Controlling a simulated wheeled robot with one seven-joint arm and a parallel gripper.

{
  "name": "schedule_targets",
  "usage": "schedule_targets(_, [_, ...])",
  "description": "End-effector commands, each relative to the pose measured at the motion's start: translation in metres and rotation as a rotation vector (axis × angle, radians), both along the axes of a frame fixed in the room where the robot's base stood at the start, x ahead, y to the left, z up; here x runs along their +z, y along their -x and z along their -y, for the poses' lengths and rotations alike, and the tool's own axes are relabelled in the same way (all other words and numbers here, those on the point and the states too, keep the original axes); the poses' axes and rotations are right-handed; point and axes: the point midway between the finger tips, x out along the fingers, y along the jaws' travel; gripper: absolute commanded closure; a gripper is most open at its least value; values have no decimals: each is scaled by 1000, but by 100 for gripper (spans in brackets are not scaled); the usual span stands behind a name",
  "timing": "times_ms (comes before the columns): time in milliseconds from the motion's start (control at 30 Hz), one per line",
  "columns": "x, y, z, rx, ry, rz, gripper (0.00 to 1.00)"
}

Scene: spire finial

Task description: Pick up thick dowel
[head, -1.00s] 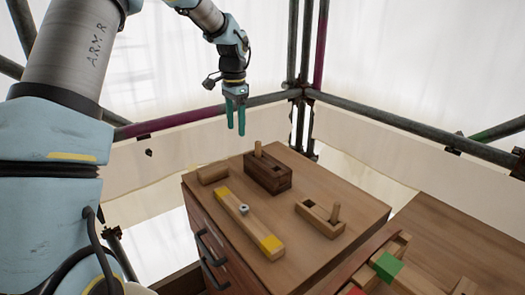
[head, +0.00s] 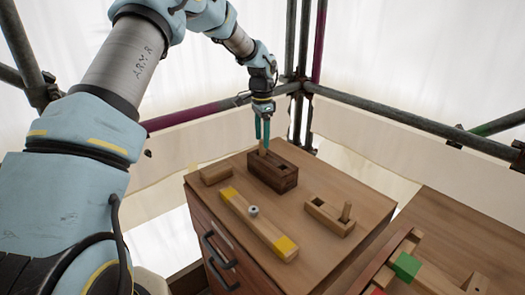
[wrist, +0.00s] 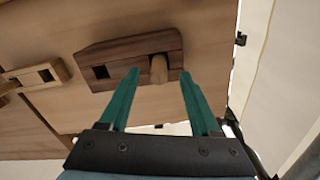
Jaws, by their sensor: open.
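A wooden dowel (head: 262,150) stands upright in a hole of the dark brown block (head: 273,174) on the cabinet top. It looks thicker than the dowel (head: 346,211) in the light wood block (head: 329,217). My gripper (head: 262,136) is open, pointing down over the dowel in the dark block. In the wrist view the dowel (wrist: 158,69) shows between the two green fingertips (wrist: 160,75), with gaps at both sides. The dark block's other hole (wrist: 101,72) is empty. The dowel's lower end is hidden inside the block.
A long bar with yellow ends (head: 257,222) and a grey nut-like piece (head: 253,211) lies in front. A tray with coloured blocks (head: 406,266) is at lower right. Scaffold poles (head: 400,128) stand behind.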

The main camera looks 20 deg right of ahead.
Motion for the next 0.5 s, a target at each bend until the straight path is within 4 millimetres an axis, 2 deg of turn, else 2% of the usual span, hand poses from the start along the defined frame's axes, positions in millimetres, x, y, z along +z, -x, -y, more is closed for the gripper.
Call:
schedule_targets(233, [-31,1,1,0,-2,-1,36])
schedule_targets(500, [-37,1,1,0,-1,1,36])
